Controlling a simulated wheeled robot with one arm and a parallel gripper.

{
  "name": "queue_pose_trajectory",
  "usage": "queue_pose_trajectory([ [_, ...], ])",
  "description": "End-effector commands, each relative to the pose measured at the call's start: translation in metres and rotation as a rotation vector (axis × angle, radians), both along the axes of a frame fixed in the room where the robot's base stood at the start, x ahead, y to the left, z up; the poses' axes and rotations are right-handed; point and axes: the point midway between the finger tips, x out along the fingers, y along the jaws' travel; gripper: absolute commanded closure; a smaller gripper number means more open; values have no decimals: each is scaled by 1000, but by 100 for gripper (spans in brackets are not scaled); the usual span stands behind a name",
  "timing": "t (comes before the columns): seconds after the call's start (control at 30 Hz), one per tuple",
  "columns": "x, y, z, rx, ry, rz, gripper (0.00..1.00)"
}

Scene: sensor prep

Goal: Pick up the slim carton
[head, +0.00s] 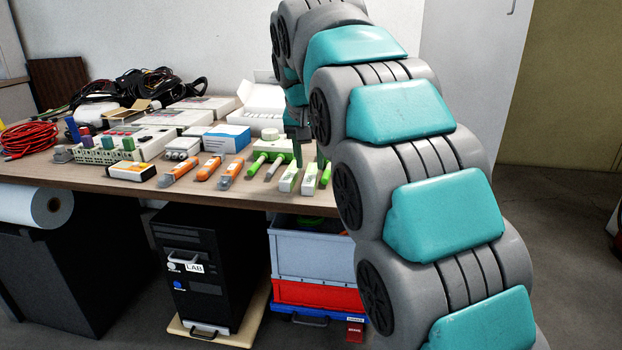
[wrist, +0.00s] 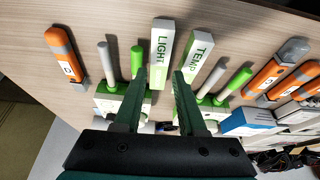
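Two slim white-and-green cartons lie side by side near the table's front edge. In the wrist view one is marked LIGHT (wrist: 161,48) and the other TEMP (wrist: 197,52); in the head view they are the right carton (head: 309,180) and the left carton (head: 289,178). My gripper (wrist: 160,74) is open, with nothing clearly held between its fingers. In the wrist view its fingertips overlap the near ends of the cartons, one finger by each; the height gap cannot be told. In the head view my gripper (head: 298,148) is just behind the cartons, partly hidden by my arm.
Green-and-grey probes (wrist: 137,62) lie close on both sides of the cartons, with a white-and-green holder (wrist: 112,104) behind.

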Motion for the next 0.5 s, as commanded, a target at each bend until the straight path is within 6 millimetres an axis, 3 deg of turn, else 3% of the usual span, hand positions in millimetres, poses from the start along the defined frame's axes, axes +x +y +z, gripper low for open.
queue_pose_trajectory([
  [0.23, 9, -3, -31, -2, 5, 0, 60],
  [0.5, 10, -3, -33, -2, 2, 0, 62],
])
